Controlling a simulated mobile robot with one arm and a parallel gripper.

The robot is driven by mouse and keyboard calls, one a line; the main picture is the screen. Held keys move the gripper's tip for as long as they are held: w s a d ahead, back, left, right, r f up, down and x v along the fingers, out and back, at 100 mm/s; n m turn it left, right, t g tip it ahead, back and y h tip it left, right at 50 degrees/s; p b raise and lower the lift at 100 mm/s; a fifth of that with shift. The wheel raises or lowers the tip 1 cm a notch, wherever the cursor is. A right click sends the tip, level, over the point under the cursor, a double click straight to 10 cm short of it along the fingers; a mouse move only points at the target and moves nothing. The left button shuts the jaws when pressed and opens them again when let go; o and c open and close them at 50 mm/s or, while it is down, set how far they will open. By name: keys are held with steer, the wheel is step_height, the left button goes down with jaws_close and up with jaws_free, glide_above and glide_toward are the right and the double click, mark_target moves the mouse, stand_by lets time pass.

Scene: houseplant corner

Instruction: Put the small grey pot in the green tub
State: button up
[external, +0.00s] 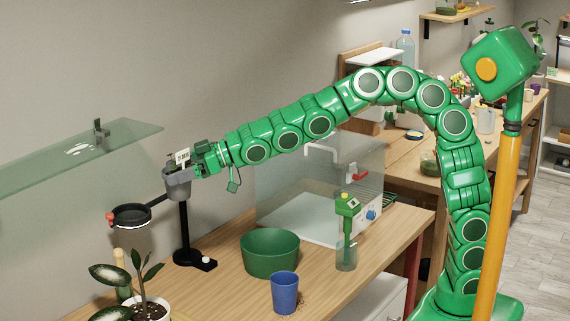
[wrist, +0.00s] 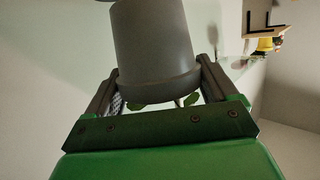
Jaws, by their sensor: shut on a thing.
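The small grey pot (external: 177,187) is held in the air at the far left end of my arm. In the wrist view the grey pot (wrist: 152,45) sits between the two fingers of my gripper (wrist: 158,78), which is shut on it; a little green shows by its rim. In the external view my gripper (external: 188,172) is partly hidden at the pot. A white label shows at the pot's top. The green tub (external: 270,262) stands on the wooden bench, lower and to the right of the pot. Its inside floor is hidden.
A black stand (external: 186,235) with a ring holder (external: 131,216) is just below and left of the pot. A glass shelf (external: 85,155) is on the wall. A blue cup (external: 285,294) and a green-handled tool in a glass (external: 347,230) flank the tub. A potted plant (external: 148,308) stands front left.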

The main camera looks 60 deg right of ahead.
steer(key=shift+w+d+f, duration=0.1)
steer(key=shift+d+f, duration=0.1)
steer(key=shift+d, duration=0.2)
steer(key=shift+w+d+f+m+t+h, duration=0.1)
steer(key=shift+d+f+m+t+h, duration=0.4)
steer(key=shift+d+m+h, duration=0.15)
steer(key=shift+s+d+r+m+g+h, duration=0.35)
steer(key=shift+s+d+m+h, duration=1.1)
steer(key=shift+d+m+h, duration=3.2)
steer(key=shift+s+d+r+m+g+h, duration=0.35)
steer(key=shift+s+d+m+h, duration=1.1)
steer(key=shift+d+m+h, duration=3.1)
steer(key=n, duration=0.2)
glide_toward(254, 239)
steer(key=shift+w+d+r+h, duration=0.25)
steer(key=shift+w+r, duration=0.25)
steer(key=shift+w, duration=0.1)
steer(key=shift+w+d+r+h, duration=0.2)
steer(key=shift+w+d+r, duration=0.1)
steer(key=shift+w+r, duration=0.25)
steer(key=shift+w+f, duration=0.1)
steer(key=shift+f, duration=0.7)
steer(key=o, duration=1.1)
